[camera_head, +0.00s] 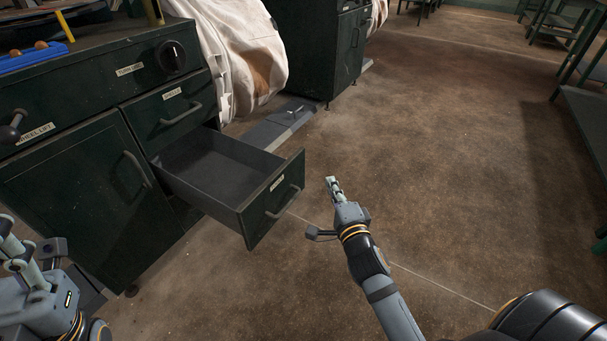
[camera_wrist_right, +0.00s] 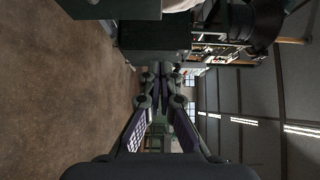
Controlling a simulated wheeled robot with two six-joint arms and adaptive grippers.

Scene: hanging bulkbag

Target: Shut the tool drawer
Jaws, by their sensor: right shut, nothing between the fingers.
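The tool drawer (camera_head: 220,167) is pulled well out of the dark green cabinet and looks empty. Its front panel (camera_head: 264,218) carries a label and a bar handle (camera_head: 284,203). My right gripper (camera_head: 331,181) is shut and empty, a little to the right of the drawer front in the head view and apart from it. Its closed fingers also show in the right wrist view (camera_wrist_right: 160,70). My left gripper (camera_head: 8,240) is at the left edge, in front of the cabinet; it is partly cut off, so its opening is unclear.
A shut drawer (camera_head: 168,110) is above the open one, and a cabinet door (camera_head: 85,195) is to its left. A stained white bulk bag (camera_head: 240,50) hangs behind. A grey floor plate (camera_head: 280,122) lies beyond the drawer. The brown floor (camera_head: 450,150) at right is clear.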

